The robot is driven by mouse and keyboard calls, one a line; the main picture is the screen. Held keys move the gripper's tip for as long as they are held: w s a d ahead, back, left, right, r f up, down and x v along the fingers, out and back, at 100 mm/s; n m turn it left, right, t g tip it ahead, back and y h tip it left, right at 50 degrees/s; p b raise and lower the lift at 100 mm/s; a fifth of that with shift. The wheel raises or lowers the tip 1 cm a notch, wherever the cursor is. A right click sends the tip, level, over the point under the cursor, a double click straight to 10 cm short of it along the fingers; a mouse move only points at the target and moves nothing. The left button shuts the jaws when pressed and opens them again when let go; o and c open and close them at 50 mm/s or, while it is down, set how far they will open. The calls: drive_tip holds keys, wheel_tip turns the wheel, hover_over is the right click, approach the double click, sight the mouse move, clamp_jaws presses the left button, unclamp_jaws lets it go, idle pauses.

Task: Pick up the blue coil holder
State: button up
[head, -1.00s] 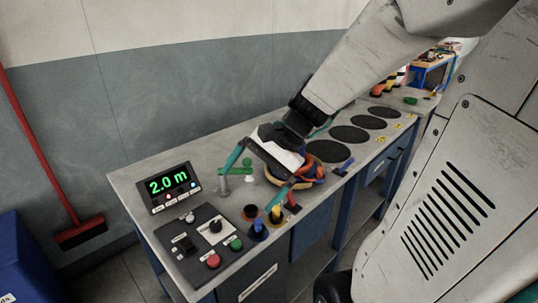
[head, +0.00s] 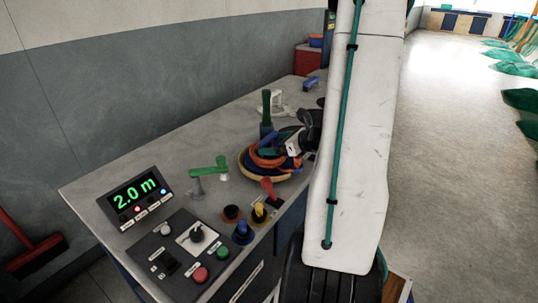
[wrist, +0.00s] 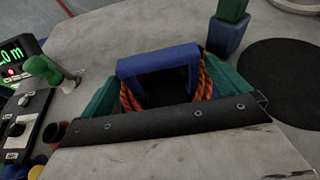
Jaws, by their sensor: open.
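The blue coil holder (wrist: 158,58) shows in the wrist view as a blue arch with orange rope at both sides. It stands between the green fingers of my gripper (wrist: 165,88), with a dark opening under its top bar. The fingers are spread; whether they touch the holder I cannot tell. In the head view my gripper (head: 290,146) is low over the round orange and yellow rope coil (head: 258,172) on the bench. My arm and gripper hide much of the holder there.
A green and blue post (wrist: 228,30) stands just behind the holder. A green-handled lever (head: 208,168), a control panel (head: 190,245) with knobs and a "2.0 m" display (head: 137,196) are to the left. A dark round pad (wrist: 285,80) lies on the right.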

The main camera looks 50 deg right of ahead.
drive_tip(key=x, duration=0.4)
drive_tip(key=shift+w, duration=0.1)
drive_tip(key=c, duration=0.9)
drive_tip(key=shift+r, duration=0.1)
drive_tip(key=shift+c, duration=0.2)
